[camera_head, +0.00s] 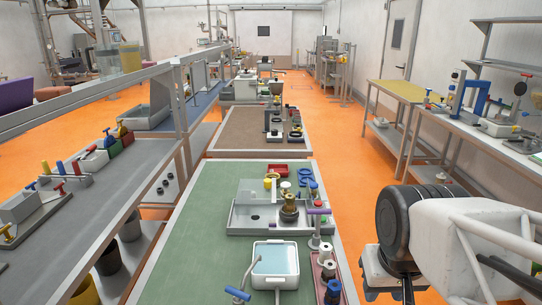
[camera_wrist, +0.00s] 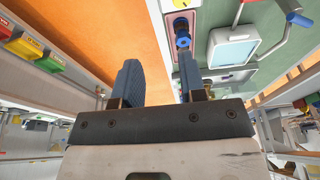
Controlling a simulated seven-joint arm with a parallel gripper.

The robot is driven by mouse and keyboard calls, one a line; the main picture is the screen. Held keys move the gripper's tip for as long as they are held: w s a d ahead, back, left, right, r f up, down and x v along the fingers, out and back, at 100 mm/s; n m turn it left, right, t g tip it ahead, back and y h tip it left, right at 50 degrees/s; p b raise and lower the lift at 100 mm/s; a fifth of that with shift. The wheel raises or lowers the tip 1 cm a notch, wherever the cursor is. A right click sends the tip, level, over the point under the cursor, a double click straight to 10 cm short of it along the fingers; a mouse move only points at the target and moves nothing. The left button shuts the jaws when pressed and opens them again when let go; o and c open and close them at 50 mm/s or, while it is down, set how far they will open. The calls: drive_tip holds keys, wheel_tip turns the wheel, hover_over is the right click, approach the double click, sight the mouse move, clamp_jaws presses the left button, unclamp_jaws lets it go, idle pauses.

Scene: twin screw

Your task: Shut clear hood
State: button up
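The clear hood (camera_head: 253,190) is a faint see-through panel over the left and back part of a grey tray (camera_head: 240,229) on the green bench. It appears raised, but its exact tilt is hard to tell. A brass-coloured fitting (camera_head: 288,200) stands on a dark round base in the tray, beside the hood. My gripper (camera_wrist: 160,80) shows in the wrist view with its two blue fingers wide apart and nothing between them. It is apart from the hood, off the right side of the bench. The hood cannot be made out in the wrist view.
A purple-topped post (camera_head: 317,212) and a pink rack (camera_head: 328,278) with spools stand at the right edge. The bench's left side is clear.

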drive_tip(key=shift+o, duration=1.2)
drive_tip(key=w+a+r, duration=0.1)
drive_tip(key=w+r, duration=0.1)
drive_tip(key=w, duration=0.4)
drive_tip(key=w+a+r, duration=0.1)
drive_tip(key=w+r, duration=0.1)
drive_tip(key=w, duration=0.4)
drive_tip(key=shift+a+r+g, duration=0.25)
drive_tip(key=shift+a+g, duration=0.05)
drive_tip(key=shift+a, duration=0.05)
drive_tip(key=g, duration=0.2)
hover_over(268, 180)
drive_tip(key=s, duration=0.1)
drive_tip(key=f, duration=0.3)
drive_tip(key=shift+d+f, duration=0.2)
drive_tip(key=shift+d, duration=0.1)
drive_tip(key=shift+w+a+f, duration=0.25)
drive_tip(key=shift+w+a, duration=0.1)
drive_tip(key=shift+w, duration=0.2)
drive_tip(key=shift+f, duration=3.9)
drive_tip(key=shift+c, duration=0.2)
